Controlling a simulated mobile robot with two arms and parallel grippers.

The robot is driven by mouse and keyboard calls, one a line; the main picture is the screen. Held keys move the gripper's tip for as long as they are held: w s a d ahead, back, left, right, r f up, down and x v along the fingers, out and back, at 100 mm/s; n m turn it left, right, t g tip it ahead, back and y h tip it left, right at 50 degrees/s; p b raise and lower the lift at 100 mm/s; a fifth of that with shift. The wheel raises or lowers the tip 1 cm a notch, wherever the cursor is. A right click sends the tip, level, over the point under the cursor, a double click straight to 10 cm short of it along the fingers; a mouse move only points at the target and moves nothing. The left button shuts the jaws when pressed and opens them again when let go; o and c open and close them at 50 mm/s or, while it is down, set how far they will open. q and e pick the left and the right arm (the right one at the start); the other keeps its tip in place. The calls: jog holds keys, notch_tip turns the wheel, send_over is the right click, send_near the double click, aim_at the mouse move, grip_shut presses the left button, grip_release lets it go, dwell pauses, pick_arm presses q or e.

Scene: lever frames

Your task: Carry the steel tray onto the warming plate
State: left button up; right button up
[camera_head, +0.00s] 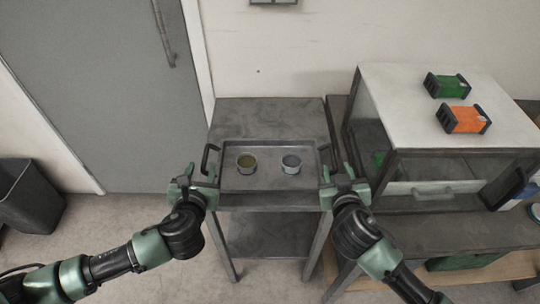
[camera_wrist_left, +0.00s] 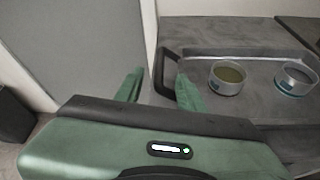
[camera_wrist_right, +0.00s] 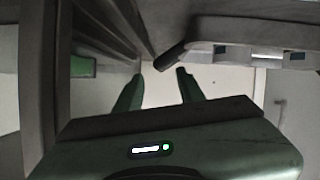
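The steel tray (camera_head: 265,180) lies flat on the grey steel cart, with a dark handle at each short end. It carries two small round cups, one with yellowish contents (camera_head: 246,164) and one greyish (camera_head: 291,165). My left gripper (camera_head: 200,176) is open at the left handle (camera_head: 208,160); in the left wrist view the handle (camera_wrist_left: 166,72) stands between and just beyond the fingers. My right gripper (camera_head: 338,178) is open at the right handle; in the right wrist view that handle (camera_wrist_right: 170,56) shows just ahead of the parted fingers. I cannot identify the warming plate.
Right of the cart (camera_head: 265,112) stands a glass-fronted box (camera_head: 440,185) on a bench. Its white top (camera_head: 400,95) bears a green item (camera_head: 447,85) and an orange item (camera_head: 464,119). A dark bin (camera_head: 28,197) stands at the far left. The floor at left is clear.

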aim_at(204, 160)
pick_arm(q)
jog(key=shift+w, duration=0.2)
pick_arm(e)
jog(key=shift+w, duration=0.2)
